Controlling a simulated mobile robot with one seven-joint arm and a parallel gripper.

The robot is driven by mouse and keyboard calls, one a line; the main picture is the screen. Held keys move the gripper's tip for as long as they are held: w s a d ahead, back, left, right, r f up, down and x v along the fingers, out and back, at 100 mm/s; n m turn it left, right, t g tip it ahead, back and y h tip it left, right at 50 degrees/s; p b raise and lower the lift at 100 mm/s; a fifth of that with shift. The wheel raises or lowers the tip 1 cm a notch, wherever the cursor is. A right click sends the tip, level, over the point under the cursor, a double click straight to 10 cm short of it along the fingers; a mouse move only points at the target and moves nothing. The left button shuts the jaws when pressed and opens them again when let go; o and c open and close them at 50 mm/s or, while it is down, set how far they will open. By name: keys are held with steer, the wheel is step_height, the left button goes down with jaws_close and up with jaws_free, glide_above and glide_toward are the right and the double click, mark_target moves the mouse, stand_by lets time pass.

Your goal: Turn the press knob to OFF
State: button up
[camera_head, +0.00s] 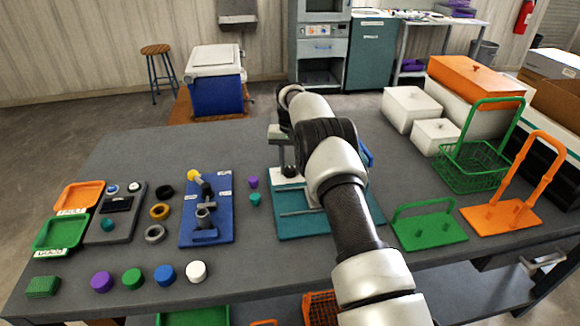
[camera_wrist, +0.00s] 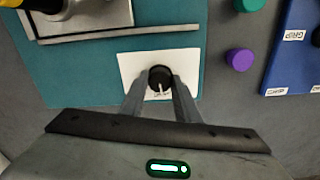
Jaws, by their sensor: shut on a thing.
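The press knob (camera_wrist: 160,75) is black and round, with a white pointer line aimed down in the wrist view. It sits on a white label plate (camera_wrist: 129,68) on the teal press base (camera_wrist: 85,85). The plate's lettering is too small or covered to read. My gripper (camera_wrist: 158,88) is shut on the knob, one finger on each side. In the head view the teal base (camera_head: 300,228) lies mid-table under my arm, which hides much of the press. Grey metal parts of the press (camera_wrist: 85,18) show at the wrist view's upper left.
Purple (camera_head: 253,182) and teal (camera_head: 255,200) pieces stand left of the base. Further left is a blue board (camera_head: 212,232) with a grey fixture. A green rack (camera_head: 428,232) and a green wire basket (camera_head: 470,175) stand to the right. Several coloured caps line the front left.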

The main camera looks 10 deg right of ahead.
mark_target(290, 169)
steer(key=n, duration=0.5)
steer(key=shift+n, duration=2.5)
steer(key=o, duration=1)
steer(key=shift+o, duration=0.2)
steer(key=shift+r, duration=0.1)
step_height(290, 169, up, 17)
steer(key=p, duration=0.4)
steer(key=shift+r+p, duration=0.15)
steer(key=shift+p, duration=0.2)
